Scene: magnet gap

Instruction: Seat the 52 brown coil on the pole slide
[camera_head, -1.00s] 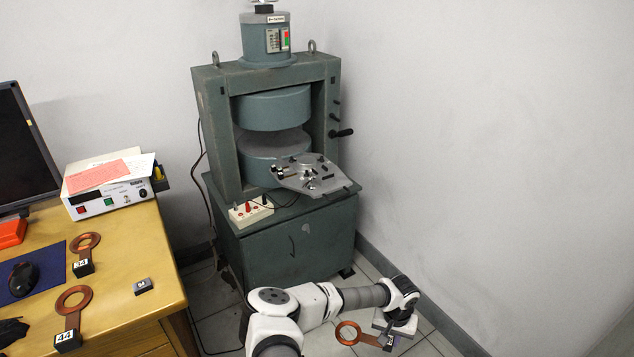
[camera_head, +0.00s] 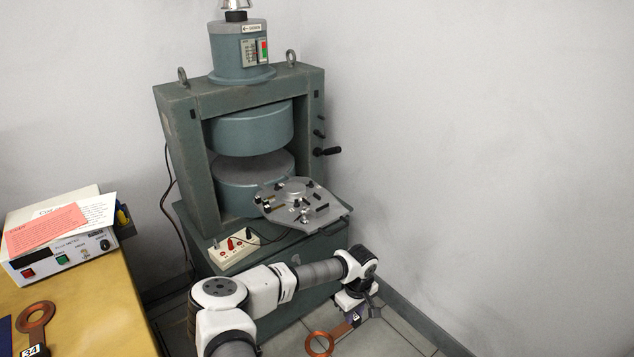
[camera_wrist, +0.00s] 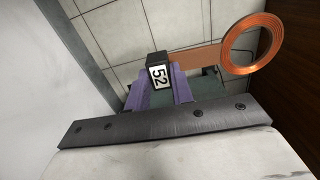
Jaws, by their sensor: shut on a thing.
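The brown coil marked 52 (camera_wrist: 250,46) is in the wrist view, a copper ring on a flat stem with a black labelled block (camera_wrist: 158,72). My gripper (camera_wrist: 160,88) is shut on the block with its purple fingers, and the ring sticks out to the right. In the head view the coil (camera_head: 320,344) hangs low over the floor tiles, below my gripper (camera_head: 352,316). The pole slide (camera_head: 300,203) is the grey plate with dark fittings and a round boss, sticking out in front of the magnet's lower pole. No coil shows on it.
The green magnet frame (camera_head: 172,115) stands on a cabinet by the wall. A switch box (camera_head: 232,249) sits on the cabinet's front left. The desk (camera_head: 95,310) at left holds a meter (camera_head: 65,255) and a coil marked 34 (camera_head: 36,325). Wall is close at right.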

